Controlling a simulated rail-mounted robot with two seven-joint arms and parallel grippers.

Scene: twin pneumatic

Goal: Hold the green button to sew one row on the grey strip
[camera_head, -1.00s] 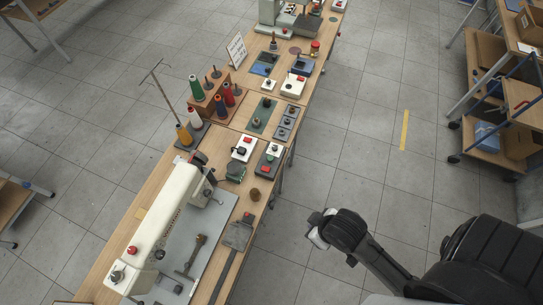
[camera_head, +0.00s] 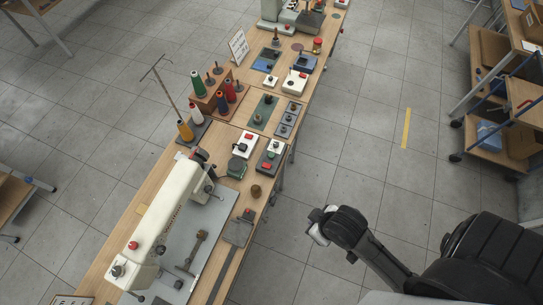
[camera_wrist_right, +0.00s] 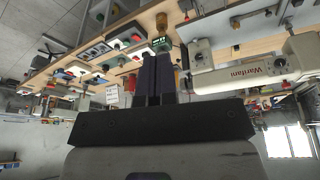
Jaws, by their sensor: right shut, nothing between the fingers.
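A cream sewing machine (camera_head: 165,225) stands on the near part of the long bench and also shows in the right wrist view (camera_wrist_right: 258,70). A dark grey strip (camera_head: 222,274) lies along the bench edge beside it, with a wider grey plate (camera_head: 238,230) at its far end. I cannot pick out the green button surely in the head view. My left gripper is out of view.
Thread cones (camera_head: 198,84) and a thin thread stand (camera_head: 165,95) rise behind the machine. More boxes and dials line the bench farther off. A shelf cart (camera_head: 500,140) stands at the right. The floor aisle between is clear.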

